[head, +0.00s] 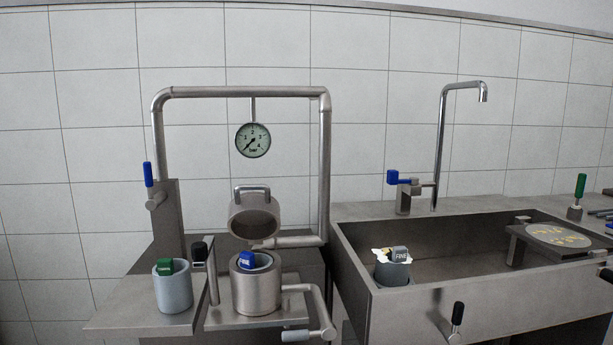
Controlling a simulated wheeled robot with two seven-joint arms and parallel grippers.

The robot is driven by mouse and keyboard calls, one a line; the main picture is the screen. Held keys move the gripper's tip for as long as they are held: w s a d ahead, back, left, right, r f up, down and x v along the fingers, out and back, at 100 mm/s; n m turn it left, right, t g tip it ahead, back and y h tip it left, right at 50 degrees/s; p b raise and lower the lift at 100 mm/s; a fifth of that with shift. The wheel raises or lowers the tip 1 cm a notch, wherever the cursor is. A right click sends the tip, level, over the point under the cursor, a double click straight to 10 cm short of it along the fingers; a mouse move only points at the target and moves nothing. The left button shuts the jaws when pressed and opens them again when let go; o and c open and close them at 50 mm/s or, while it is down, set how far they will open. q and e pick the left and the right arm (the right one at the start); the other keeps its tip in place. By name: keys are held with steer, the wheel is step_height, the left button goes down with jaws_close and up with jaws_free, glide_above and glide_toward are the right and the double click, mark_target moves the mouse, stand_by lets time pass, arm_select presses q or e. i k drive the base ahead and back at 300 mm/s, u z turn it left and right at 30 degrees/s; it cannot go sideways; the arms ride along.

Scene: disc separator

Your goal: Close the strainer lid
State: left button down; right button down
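The strainer body (257,293) is a steel cylinder on the metal stand, left of the sink. Its lid (238,213) is open, tilted up above and behind the body, with its hollow underside facing forward. A bar handle (252,188) is on top of the lid. An insert with a blue tag (246,260) sits inside the body. The lower part of the insert is hidden by the body wall. Neither of my grippers is in view.
A grey cup with a green tag (172,290) stands left of the strainer. A black-knobbed lever (199,252) rises between them. A pipe frame with a gauge (253,140) arches above. The sink (465,305) holds a cup with a grey FINE tag (399,254).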

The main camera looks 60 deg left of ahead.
mark_target(254, 217)
steer(key=i, duration=1.25)
steer(key=u, duration=1.6)
